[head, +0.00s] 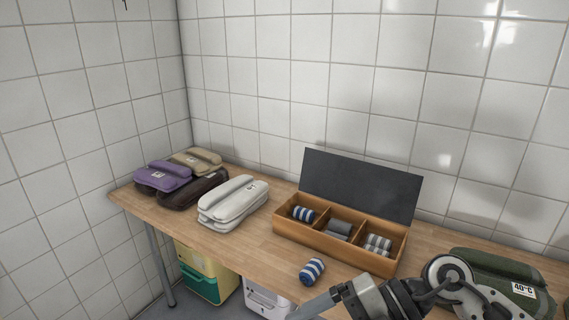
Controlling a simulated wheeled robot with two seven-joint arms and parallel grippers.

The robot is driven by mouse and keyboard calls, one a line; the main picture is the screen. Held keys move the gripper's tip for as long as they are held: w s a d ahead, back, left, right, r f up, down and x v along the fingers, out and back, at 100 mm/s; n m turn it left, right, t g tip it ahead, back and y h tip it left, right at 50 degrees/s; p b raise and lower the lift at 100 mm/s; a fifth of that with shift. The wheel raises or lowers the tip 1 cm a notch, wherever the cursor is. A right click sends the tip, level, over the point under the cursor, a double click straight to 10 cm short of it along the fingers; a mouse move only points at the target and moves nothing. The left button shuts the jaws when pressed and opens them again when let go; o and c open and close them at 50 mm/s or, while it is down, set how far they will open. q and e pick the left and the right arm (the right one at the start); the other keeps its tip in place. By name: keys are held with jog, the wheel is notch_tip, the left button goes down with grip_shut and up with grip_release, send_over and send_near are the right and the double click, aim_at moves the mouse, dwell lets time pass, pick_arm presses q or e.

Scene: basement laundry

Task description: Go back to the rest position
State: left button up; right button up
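My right arm comes in from the lower right, and its gripper (318,305) is at the bottom edge, in front of the table's front edge. Only part of the gripper shows, so I cannot tell whether it is open or shut. My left gripper is out of view. A blue-and-white striped roll (312,271) lies on the table just beyond the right gripper, apparently apart from it. Behind it stands a wooden box (325,254) with three compartments and a raised dark lid (360,186). A blue striped roll, grey rolls and grey-white striped rolls lie in its left, middle and right compartments.
The wooden table (255,240) stands against tiled walls. White folded bundles (232,202) and purple, tan and dark bundles (163,177) are at left. A green bundle (500,275) labelled 40°C lies right, partly behind my arm. Bins (205,280) stand beneath.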

jog(key=a+r+m+t+y, duration=0.4)
jog(key=r+m+t+y, duration=0.15)
jog(key=y, duration=0.25)
jog(key=w+d+f+m+t+h, duration=0.45)
jog(key=d+m+t+h, duration=0.2)
jog(key=m+t, duration=0.7)
jog(key=s+d+f+m+g+h, duration=0.15)
jog(key=d+f+m+h, duration=0.35)
jog(key=f+m+h, duration=0.5)
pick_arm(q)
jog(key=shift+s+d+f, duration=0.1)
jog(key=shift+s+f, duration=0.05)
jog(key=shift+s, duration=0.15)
pick_arm(e)
jog(key=s+d+f+m+g, duration=0.1)
jog(key=s+f+g, duration=0.4)
jog(key=s+f, duration=0.3)
notch_tip(320, 180, down, 3)
jog(key=shift+s+d+r+h, duration=0.15)
jog(key=shift+s+d+h, duration=0.2)
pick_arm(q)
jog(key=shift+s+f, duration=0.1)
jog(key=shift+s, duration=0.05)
